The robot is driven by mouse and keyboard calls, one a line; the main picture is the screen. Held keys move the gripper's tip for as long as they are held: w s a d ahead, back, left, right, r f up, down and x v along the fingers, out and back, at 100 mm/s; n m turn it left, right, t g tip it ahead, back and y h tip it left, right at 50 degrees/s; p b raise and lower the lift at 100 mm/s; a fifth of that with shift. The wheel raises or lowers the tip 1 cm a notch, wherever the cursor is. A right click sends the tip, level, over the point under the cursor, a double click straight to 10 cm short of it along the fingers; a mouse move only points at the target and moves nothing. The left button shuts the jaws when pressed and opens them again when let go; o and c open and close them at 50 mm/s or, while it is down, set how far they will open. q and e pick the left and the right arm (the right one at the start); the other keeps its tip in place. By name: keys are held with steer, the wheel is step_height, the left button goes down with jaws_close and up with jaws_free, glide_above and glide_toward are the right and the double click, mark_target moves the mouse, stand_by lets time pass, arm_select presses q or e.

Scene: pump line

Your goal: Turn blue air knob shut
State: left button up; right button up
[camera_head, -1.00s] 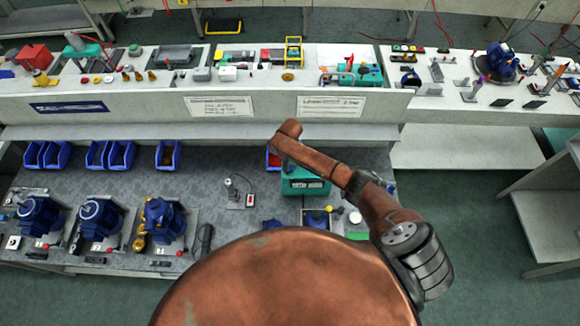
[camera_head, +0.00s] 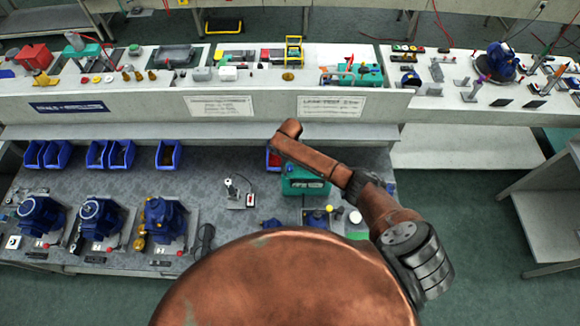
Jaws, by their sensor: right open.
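My right arm (camera_head: 318,164), copper-coloured with a dark joint, reaches in from the right over the lower bench. Its gripper is open, but I cannot make out its fingers clearly against the arm and bench. A teal unit (camera_head: 303,186) with a white label stands under the arm. I cannot tell a blue air knob apart for certain. I see no contact between gripper and knob. My left gripper is not in view.
Several blue pumps (camera_head: 163,219) stand at the lower bench's left. Blue bins (camera_head: 168,154) line its back. The raised shelf (camera_head: 140,108) behind carries tools and a leak test sign (camera_head: 331,106).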

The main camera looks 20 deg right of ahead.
mark_target(290, 168)
steer(key=shift+r, duration=0.25)
step_height(290, 168, up, 12)
steer(key=shift+f, duration=0.25)
stand_by(0.6)
